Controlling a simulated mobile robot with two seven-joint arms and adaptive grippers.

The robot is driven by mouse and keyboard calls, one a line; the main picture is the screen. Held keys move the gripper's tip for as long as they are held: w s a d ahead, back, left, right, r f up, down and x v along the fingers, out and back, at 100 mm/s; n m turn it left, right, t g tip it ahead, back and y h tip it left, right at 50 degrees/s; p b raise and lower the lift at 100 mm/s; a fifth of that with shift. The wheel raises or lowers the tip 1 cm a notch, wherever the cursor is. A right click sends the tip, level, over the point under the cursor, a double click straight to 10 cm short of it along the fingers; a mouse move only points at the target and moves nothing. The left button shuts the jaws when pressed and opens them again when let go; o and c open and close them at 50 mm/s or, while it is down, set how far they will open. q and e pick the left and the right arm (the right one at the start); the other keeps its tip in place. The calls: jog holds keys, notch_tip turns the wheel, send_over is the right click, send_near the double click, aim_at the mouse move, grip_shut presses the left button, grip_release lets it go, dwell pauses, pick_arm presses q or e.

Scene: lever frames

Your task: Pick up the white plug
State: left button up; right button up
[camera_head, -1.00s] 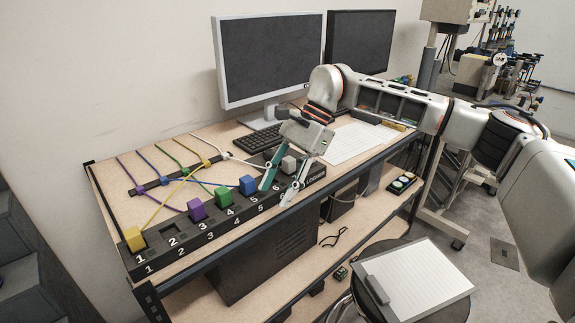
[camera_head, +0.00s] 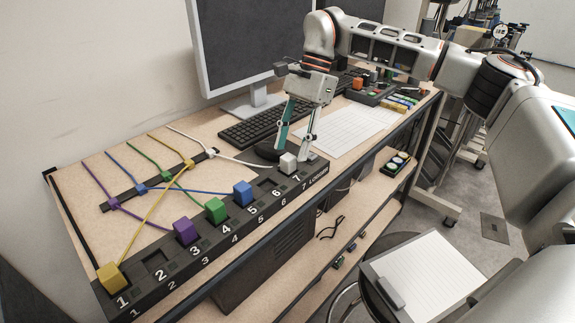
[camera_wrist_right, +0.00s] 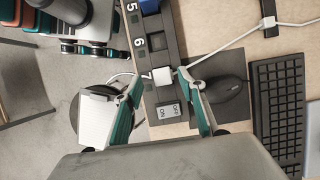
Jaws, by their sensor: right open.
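The white plug (camera_head: 288,163) sits in the slot marked 7 of the black numbered strip (camera_head: 262,207). A white cable runs from it to the back of the desk. My right gripper (camera_head: 294,146) is open above the plug, its fingers pointing down. In the right wrist view the plug (camera_wrist_right: 163,76) lies between the two spread fingertips (camera_wrist_right: 158,84), touching neither as far as I can see. Whether the fingertips are level with the plug is hard to tell.
Purple (camera_head: 186,231), green (camera_head: 215,210), blue (camera_head: 243,193) and yellow (camera_head: 111,277) plugs sit in the same strip, with cables across the desk. A monitor (camera_head: 245,50) and keyboard (camera_head: 255,125) stand behind. A dark mouse (camera_wrist_right: 224,88) lies beside the strip.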

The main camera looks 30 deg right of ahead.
aim_at(289, 156)
jog(key=x, duration=0.3)
jog(key=shift+w+f, duration=0.2)
jog(key=shift+f, duration=0.25)
pick_arm(q)
jog(key=shift+w+r, duration=0.25)
jog(key=shift+w, duration=0.25)
pick_arm(e)
jog(key=shift+f, duration=0.2)
grip_shut()
pick_arm(q)
jog(key=shift+s, duration=0.1)
pick_arm(e)
jog(key=shift+r, duration=0.1)
